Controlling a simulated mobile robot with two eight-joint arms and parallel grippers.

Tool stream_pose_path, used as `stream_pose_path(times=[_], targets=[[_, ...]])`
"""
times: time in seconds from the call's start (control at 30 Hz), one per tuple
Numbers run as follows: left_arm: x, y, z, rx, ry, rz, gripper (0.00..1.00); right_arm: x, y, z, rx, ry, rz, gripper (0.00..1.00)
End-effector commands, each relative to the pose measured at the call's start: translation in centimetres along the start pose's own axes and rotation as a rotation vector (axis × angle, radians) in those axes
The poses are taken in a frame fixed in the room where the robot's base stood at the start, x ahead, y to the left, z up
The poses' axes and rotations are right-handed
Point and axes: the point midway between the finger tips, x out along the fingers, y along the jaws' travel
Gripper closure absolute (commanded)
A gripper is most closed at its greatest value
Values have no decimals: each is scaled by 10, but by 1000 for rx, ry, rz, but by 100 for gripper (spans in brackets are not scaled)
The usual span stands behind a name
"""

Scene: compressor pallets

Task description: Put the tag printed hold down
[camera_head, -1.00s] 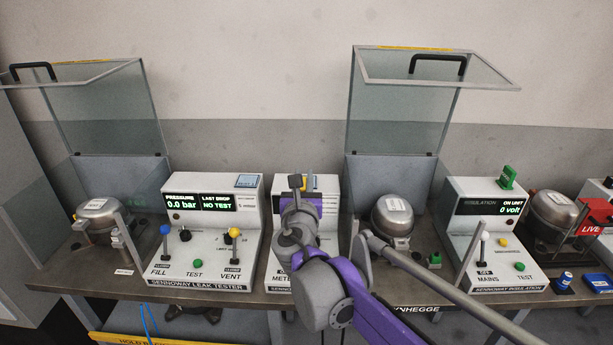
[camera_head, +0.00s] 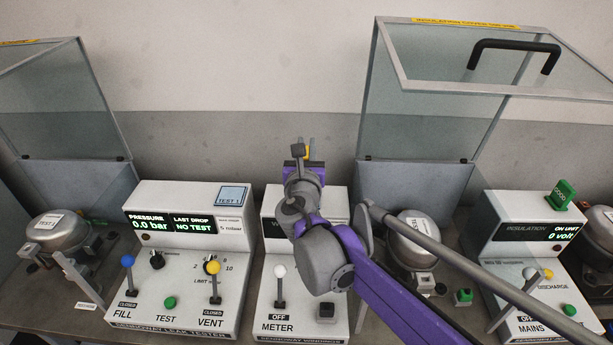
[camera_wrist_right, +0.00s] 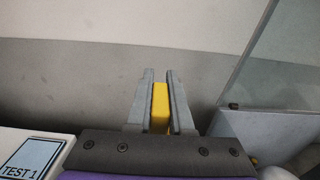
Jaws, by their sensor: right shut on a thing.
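My right gripper (camera_head: 307,145) is shut on a yellow tag (camera_wrist_right: 160,107), whose thin edge shows between the fingers in the right wrist view. No print on it can be read from here. In the head view only a sliver of yellow shows between the fingers. The gripper points away from me, in front of the grey wall, above the top of the white meter box (camera_head: 270,195). My right arm covers much of that box. My left gripper is not in view.
The leak tester (camera_head: 185,260) stands to the left and the insulation tester (camera_head: 530,240) to the right. A clear guard with a black handle (camera_head: 515,45) stands raised behind a compressor (camera_head: 415,250). Another compressor (camera_head: 57,232) sits at the far left.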

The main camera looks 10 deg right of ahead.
Motion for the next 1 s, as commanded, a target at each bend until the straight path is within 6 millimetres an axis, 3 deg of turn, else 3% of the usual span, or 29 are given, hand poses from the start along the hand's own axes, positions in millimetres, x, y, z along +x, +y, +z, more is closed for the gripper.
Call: stream_pose_path(times=[0.1, 0.47, 0.87, 0.9, 1.0], targets=[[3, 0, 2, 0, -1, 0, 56, 0, 0, -21, 0, 0, 0, 100], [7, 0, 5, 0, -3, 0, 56, 0, 0, -63, 0, 0, -1, 100], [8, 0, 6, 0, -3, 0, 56, 0, 0, -70, 0, 0, 0, 100], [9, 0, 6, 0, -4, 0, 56, 0, 0, -70, 0, 0, 0, 79], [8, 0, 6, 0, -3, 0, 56, 0, 0, -70, 0, 0, 0, 61]])
